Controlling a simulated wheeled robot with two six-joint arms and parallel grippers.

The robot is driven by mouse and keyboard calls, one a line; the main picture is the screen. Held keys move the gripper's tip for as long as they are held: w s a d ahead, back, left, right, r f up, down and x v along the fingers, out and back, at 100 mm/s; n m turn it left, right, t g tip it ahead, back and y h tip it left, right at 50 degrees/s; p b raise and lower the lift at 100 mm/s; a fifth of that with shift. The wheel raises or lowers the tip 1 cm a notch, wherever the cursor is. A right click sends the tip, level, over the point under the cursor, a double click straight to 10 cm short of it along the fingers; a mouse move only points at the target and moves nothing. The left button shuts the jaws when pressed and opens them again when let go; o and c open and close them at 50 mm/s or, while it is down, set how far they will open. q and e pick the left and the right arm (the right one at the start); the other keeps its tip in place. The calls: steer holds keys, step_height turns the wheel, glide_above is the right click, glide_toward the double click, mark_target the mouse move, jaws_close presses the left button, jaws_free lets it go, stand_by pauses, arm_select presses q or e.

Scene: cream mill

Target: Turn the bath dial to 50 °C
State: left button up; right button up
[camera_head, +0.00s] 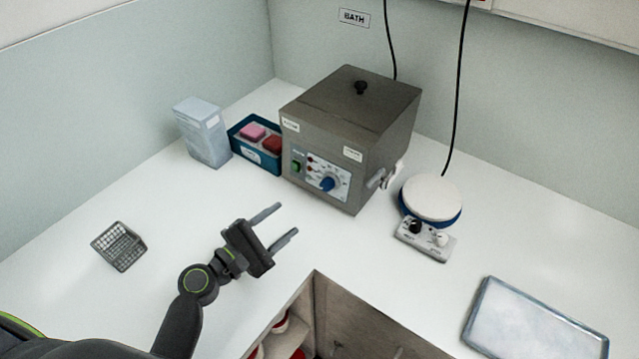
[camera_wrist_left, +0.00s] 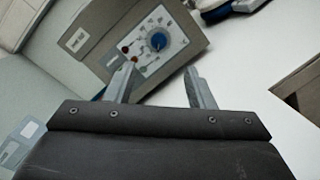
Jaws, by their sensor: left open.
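The bath (camera_head: 345,130) is a grey metal box with a black-knobbed lid, standing at the back of the white counter. The dial also shows in the left wrist view (camera_wrist_left: 158,41), beyond the fingers. The scale numbers are too small to read. My left gripper (camera_head: 277,224) is open and empty, in front of and below the dial, apart from it, with its fingers pointing toward the bath. My right gripper is not in view.
A blue tray (camera_head: 243,152) with pink and red blocks and a pale box (camera_head: 203,132) stand left of the bath. A hotplate stirrer (camera_head: 430,212) is right of it. A wire basket (camera_head: 119,246), a metal tray (camera_head: 535,325) and a counter opening (camera_head: 360,320) lie nearer.

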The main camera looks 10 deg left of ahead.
arm_select(q)
steer(key=p, duration=0.1)
glide_toward(324, 188)
steer(key=shift+w+d+r, duration=0.1)
steer(key=shift+w+r, duration=0.05)
steer(key=shift+w, duration=0.05)
steer(key=p+x, duration=0.1)
steer(key=x, duration=0.3)
steer(key=shift+w+d, duration=0.2)
steer(key=shift+w, duration=0.15)
steer(key=shift+x, duration=1.1)
steer(key=shift+w+d, duration=0.2)
steer(key=shift+w, duration=0.3)
steer(key=c, duration=1)
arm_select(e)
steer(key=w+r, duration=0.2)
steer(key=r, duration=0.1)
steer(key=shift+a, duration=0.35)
